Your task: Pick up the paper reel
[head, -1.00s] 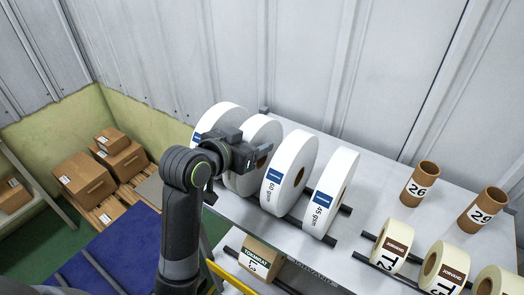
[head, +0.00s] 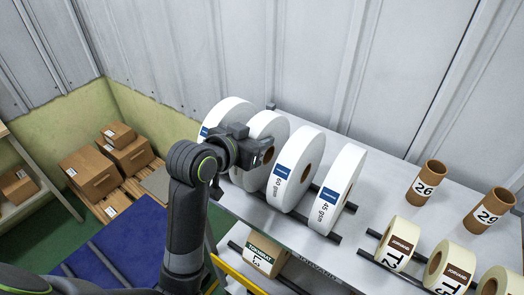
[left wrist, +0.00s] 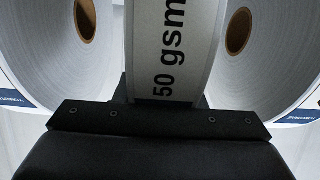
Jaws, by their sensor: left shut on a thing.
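Large white paper reels stand upright in a row on the grey shelf top. The reel labelled 50 gsm is second from the left in the head view (head: 267,123), and its label fills the middle of the left wrist view (left wrist: 172,45). My left gripper (head: 245,148) is shut on this reel, with its jaws around the front rim. The gripper covers part of the reel, including its label in the head view. The reel stands in line with its neighbours; I cannot tell whether it is lifted. My right gripper is not in view.
A reel stands close on each side: the leftmost reel (head: 226,112) and the 60 gsm reel (head: 291,172). The 45 gsm reel (head: 336,192) is further right. Smaller cream rolls (head: 397,245) and brown tubes (head: 427,182) stand at right. Cartons (head: 91,172) lie at left.

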